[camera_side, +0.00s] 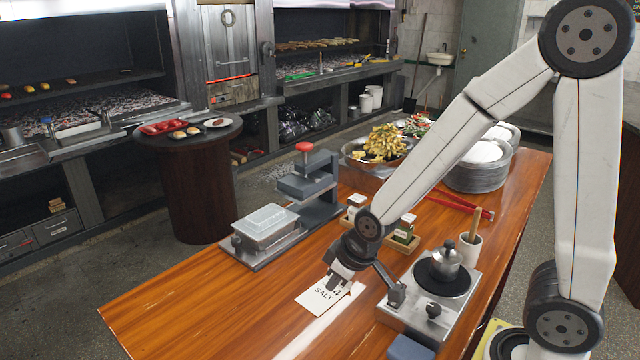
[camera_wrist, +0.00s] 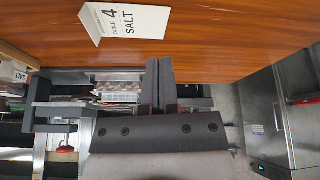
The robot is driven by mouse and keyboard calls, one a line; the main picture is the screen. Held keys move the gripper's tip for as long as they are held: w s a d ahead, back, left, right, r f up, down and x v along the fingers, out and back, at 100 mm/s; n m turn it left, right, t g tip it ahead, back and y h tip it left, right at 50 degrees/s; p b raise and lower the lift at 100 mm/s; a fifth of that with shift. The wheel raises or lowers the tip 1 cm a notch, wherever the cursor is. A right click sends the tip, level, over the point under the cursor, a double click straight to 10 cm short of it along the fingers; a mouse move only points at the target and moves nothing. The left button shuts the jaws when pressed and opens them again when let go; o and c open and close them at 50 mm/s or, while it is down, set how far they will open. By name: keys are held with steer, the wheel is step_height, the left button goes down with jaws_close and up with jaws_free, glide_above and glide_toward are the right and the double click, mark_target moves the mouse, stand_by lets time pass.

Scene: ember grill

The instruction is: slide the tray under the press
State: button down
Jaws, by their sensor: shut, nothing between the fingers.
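The press (camera_side: 307,184) is a dark grey block on a bracket with a red knob (camera_side: 304,146), behind and right of the tray. My gripper (camera_side: 339,284) is shut and empty, low over the table at a white SALT card (camera_side: 318,299), right of the tray. In the wrist view my gripper (camera_wrist: 158,62) points toward the table edge, with the card (camera_wrist: 128,20) above it.
A wooden holder with spice jars (camera_side: 405,230) stands behind my gripper. A burner with a small pot (camera_side: 446,262) is to its right. Red tongs (camera_side: 458,203), bowls and stacked plates (camera_side: 480,168) lie farther back. The table's front left (camera_side: 180,310) is clear.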

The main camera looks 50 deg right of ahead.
steer(key=w+a+n+t, duration=0.1)
steer(key=w, duration=0.2)
steer(key=w+a+f+n+t, duration=0.1)
steer(key=w+a+n+t, duration=0.1)
steer(key=w, duration=0.2)
steer(key=w+a+n+t, duration=0.1)
steer(key=w+a, duration=0.1)
steer(key=w, duration=0.1)
steer(key=shift+w+f+t, duration=0.15)
steer(key=shift+f+t, duration=0.1)
steer(key=shift+t, duration=0.05)
steer(key=w+n+t, duration=0.1)
steer(key=w+a+n+t+h, duration=0.1)
steer(key=w, duration=0.1)
steer(key=w+a+f+n+t+h, duration=0.1)
steer(key=shift+w+a+f+n, duration=0.1)
steer(key=shift+w+a+n, duration=0.15)
steer(key=shift+w+n, duration=0.05)
steer(key=shift+w+a+f+n+t+h, duration=0.15)
steer(key=shift+w+a+n+t+h, duration=0.1)
steer(key=shift+n+t+h, duration=0.2)
steer(key=shift+w+a+f+n+t+h, duration=0.15)
steer(key=shift+a+n+t+h, duration=0.05)
steer(key=shift+n+t+h, duration=0.2)
steer(key=shift+a+f+n+t+h, duration=0.2)
steer(key=shift+a+n+t+h, duration=0.15)
steer(key=shift+n+t+h, duration=0.25)
steer(key=shift+a+n+t+h, duration=0.15)
steer(key=shift+n+t+h, duration=0.2)
steer(key=shift+h, duration=0.1)
